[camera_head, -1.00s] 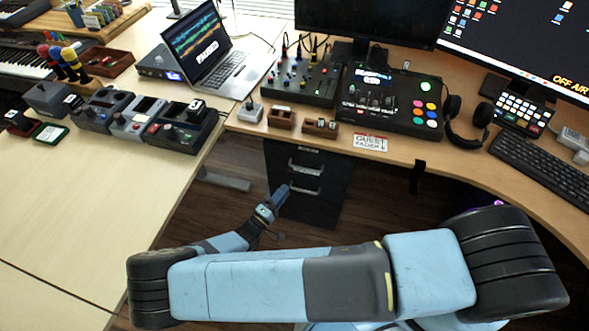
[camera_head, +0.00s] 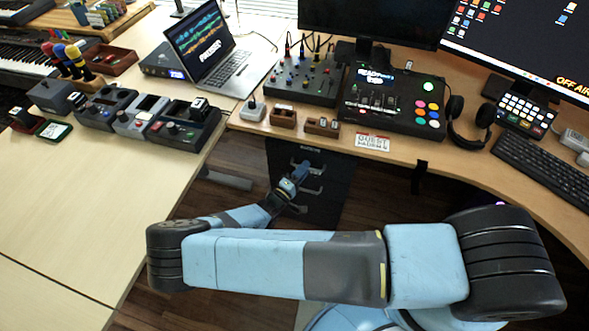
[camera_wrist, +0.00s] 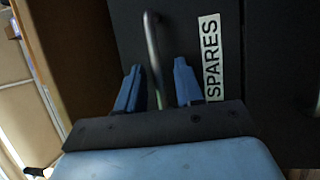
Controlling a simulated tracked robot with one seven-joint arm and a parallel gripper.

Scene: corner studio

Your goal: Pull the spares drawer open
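The spares drawer's dark front (camera_wrist: 190,25) carries a white SPARES label (camera_wrist: 212,58) in the wrist view. Its metal bar handle (camera_wrist: 151,45) stands out from the front. My gripper (camera_wrist: 157,66) has its two blue fingers apart, one on each side of the handle, with visible gaps to the bar. In the head view my gripper (camera_head: 305,166) is at the upper handle of the black drawer cabinet (camera_head: 322,208) under the desk and partly hides it. The drawer front looks flush with the cabinet; no opening shows.
A second handle (camera_head: 299,208) is lower on the cabinet. The wooden desk (camera_head: 240,122) overhangs the cabinet, with a mixer (camera_head: 302,80) and a control deck (camera_head: 395,100) on top. A pale table (camera_head: 90,190) stands at left. Dark floor lies between.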

